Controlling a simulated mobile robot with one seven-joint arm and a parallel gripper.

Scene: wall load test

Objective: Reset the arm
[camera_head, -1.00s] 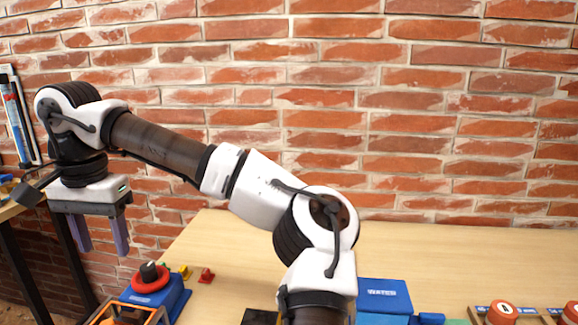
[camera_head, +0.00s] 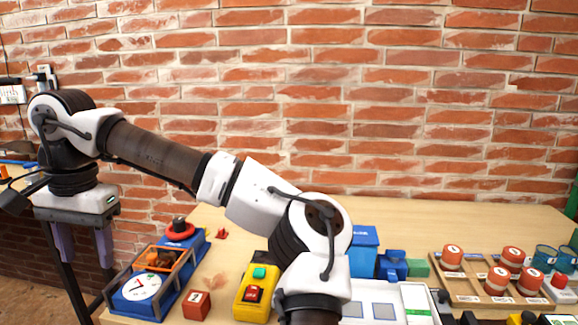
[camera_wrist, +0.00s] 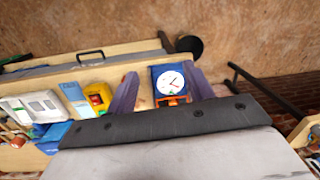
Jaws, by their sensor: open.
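My gripper (camera_head: 83,246) hangs at the left of the head view, pointing down, beyond the left end of the wooden table (camera_head: 400,212). Its two purple fingers are spread apart with nothing between them. My arm reaches across the view from the lower middle to the upper left. In the wrist view my gripper (camera_wrist: 162,92) also shows open, with a blue box with a white dial (camera_wrist: 170,80) seen between the fingers from a distance. The fingers touch nothing that I can see.
On the table stand the dial box (camera_head: 142,287), a red cube (camera_head: 196,305), a yellow button box (camera_head: 254,297), a blue box (camera_head: 363,252), a white panel (camera_head: 380,299) and a wooden tray (camera_head: 462,286) with several red-topped weights. A brick wall (camera_head: 400,120) stands behind.

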